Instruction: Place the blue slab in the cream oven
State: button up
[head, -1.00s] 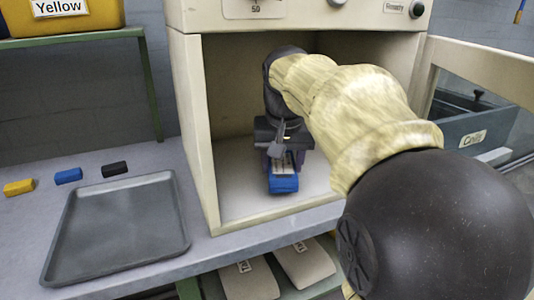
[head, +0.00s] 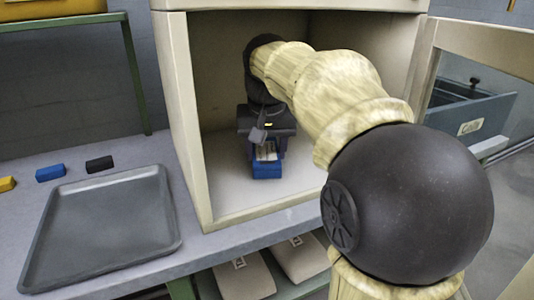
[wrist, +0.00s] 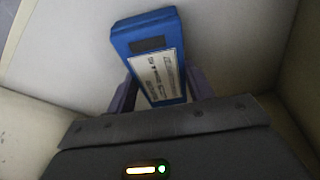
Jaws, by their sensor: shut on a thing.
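The blue slab (head: 266,169) with a white label is inside the cream oven (head: 181,120), just above or on its pale floor; I cannot tell which. My gripper (head: 266,153) is shut on the slab, reaching in through the open front. In the wrist view the slab (wrist: 150,45) sticks out beyond the purple-grey fingers (wrist: 160,92), its label facing the camera. The oven door (head: 480,60) stands open at the right. My arm hides the right part of the oven's inside.
An empty grey tray (head: 100,225) lies on the bench left of the oven. Small yellow (head: 7,184), blue (head: 50,173) and black (head: 99,164) blocks sit behind it. Pale labelled slabs (head: 246,278) lie on a shelf below. Oven floor left of my gripper is clear.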

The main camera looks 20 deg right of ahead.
jog(key=shift+s, duration=0.25)
jog(key=shift+s+d, duration=0.3)
jog(key=shift+d, duration=0.35)
jog(key=o, duration=1.1)
jog(key=shift+a+f, duration=0.15)
jog(key=shift+a, duration=0.05)
jog(key=shift+o, duration=0.2)
jog(key=shift+w+a, duration=0.1)
jog(key=shift+w, duration=0.05)
jog(key=shift+r, duration=0.25)
